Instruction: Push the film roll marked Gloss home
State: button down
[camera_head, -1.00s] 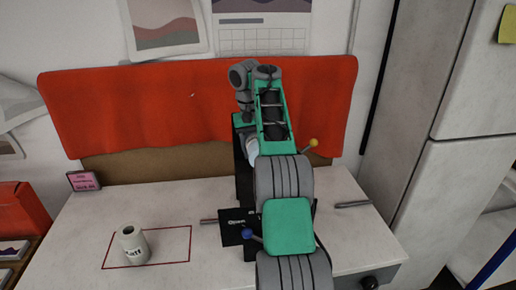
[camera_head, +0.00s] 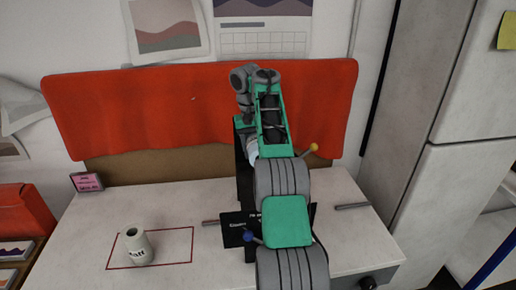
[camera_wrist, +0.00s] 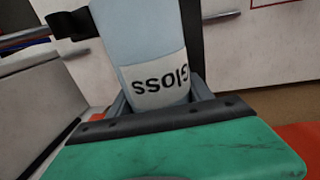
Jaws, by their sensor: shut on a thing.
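The film roll marked Gloss (camera_wrist: 140,50) is a pale blue cylinder with a white label, its lettering upside down in the wrist view. My gripper (camera_wrist: 160,98) is shut on it, with a grey finger on each side of the label end. In the head view only a small pale piece of the roll (camera_head: 252,149) shows beside my arm, close to a dark upright frame (camera_head: 244,175). My arm hides most of the roll and the frame, so I cannot tell how far in the roll sits.
A black labelled plate (camera_head: 236,230), a blue knob (camera_head: 248,236) and a yellow-knobbed lever (camera_head: 310,149) are close to my arm. Bare worktop (camera_head: 150,205) lies left of the frame.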

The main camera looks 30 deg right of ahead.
jog(key=shift+r, duration=0.1)
jog(key=shift+c, duration=1.8)
grip_release()
jog(key=r, duration=0.2)
jog(key=r+p, duration=0.1)
jog(key=r, duration=0.1)
jog(key=r+p, duration=0.1)
jog(key=r, duration=0.1)
jog(key=shift+w+a+r, duration=0.25)
jog(key=shift+a+r, duration=0.2)
jog(key=shift+r, duration=0.35)
jog(key=shift+c, duration=0.2)
